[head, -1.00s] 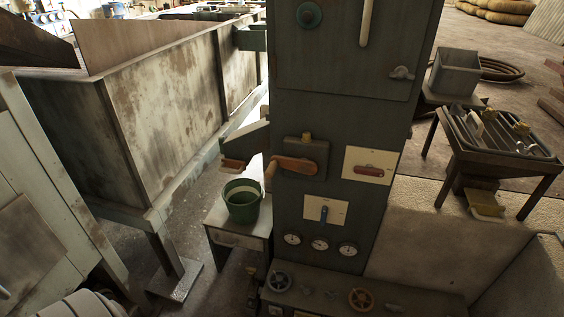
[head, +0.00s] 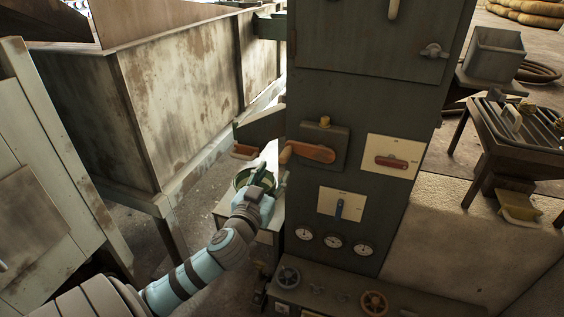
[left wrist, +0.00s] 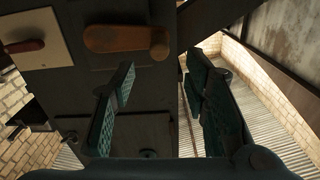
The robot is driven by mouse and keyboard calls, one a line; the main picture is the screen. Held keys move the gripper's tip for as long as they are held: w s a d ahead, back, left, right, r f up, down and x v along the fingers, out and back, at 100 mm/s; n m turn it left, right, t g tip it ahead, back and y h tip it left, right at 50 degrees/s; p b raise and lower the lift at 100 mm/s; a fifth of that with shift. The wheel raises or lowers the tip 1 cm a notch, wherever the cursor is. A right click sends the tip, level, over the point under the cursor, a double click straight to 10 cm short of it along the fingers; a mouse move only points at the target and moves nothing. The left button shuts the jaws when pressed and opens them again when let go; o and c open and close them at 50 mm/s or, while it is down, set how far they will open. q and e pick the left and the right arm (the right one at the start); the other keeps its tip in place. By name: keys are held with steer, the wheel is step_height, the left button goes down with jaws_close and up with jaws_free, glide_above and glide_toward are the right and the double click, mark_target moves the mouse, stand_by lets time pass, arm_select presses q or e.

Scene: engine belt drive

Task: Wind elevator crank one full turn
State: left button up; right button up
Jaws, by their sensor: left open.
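The elevator crank (head: 310,153) is a rust-orange arm lying roughly level on a dark plate on the front of the tall dark green cabinet. Its wooden handle (head: 286,155) is at the arm's left end. In the left wrist view the crank (left wrist: 120,39) shows at the top, beyond the fingers, with its handle end (left wrist: 160,46) to the right. My right gripper is not in view.
A red-handled switch on a cream plate (head: 408,148) is right of the crank, and a blue lever plate (head: 330,203) is below. Gauges (head: 333,243) and handwheels (head: 288,277) sit lower.

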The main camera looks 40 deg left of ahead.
mark_target(282, 161)
arm_select(q)
steer(key=x, duration=0.7)
steer(key=shift+w+a+f+b, duration=0.1)
steer(key=shift+w+b, duration=0.25)
steer(key=shift+w, duration=0.05)
jaws_close()
